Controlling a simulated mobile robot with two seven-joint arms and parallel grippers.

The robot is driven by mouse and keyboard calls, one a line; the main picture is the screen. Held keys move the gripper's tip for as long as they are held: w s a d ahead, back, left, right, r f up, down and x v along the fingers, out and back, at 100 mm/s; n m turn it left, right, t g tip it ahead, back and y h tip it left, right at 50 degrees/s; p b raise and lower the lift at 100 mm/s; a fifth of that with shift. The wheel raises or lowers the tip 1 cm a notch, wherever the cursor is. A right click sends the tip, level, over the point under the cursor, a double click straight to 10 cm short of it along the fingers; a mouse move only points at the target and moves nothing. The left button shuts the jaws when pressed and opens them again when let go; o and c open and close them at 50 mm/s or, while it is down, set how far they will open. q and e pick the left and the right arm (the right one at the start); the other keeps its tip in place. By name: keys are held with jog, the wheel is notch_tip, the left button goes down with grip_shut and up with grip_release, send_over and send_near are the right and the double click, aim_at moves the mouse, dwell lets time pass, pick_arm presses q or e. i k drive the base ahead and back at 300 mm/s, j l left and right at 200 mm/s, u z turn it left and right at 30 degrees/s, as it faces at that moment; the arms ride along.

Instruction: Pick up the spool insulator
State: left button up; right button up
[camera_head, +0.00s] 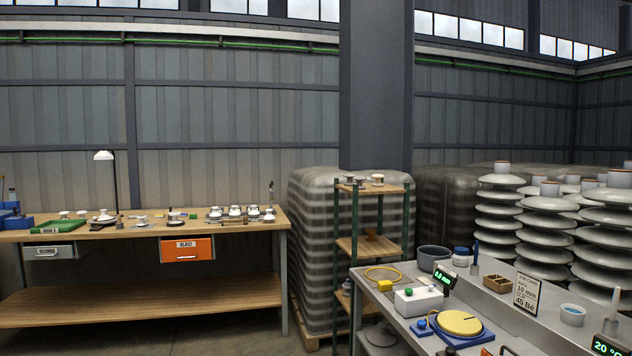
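Several small white insulators stand on the wooden workbench (130,235) at the left, among them a group (235,212) towards its right end. More small pieces, white and brown, stand on the top of a green-framed shelf rack (359,246) in the middle, one of them at its right side (377,180). All are too small for me to tell which one is the spool insulator. Neither of my grippers is in view.
A grey bench (385,307) at the lower right carries a yellow disc (459,323) on a blue base, a white device (418,302) and a grey bowl (433,259). Tall insulator stacks (498,210) stand behind it. A wrapped pallet (312,255) and a pillar (375,90) are central.

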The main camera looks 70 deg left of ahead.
aim_at(350, 176)
jog(key=u, duration=1.9)
jog(key=i+j+u, duration=0.15)
jog(key=i, duration=0.75)
jog(key=i+j+u, duration=0.15)
jog(key=i, duration=0.8)
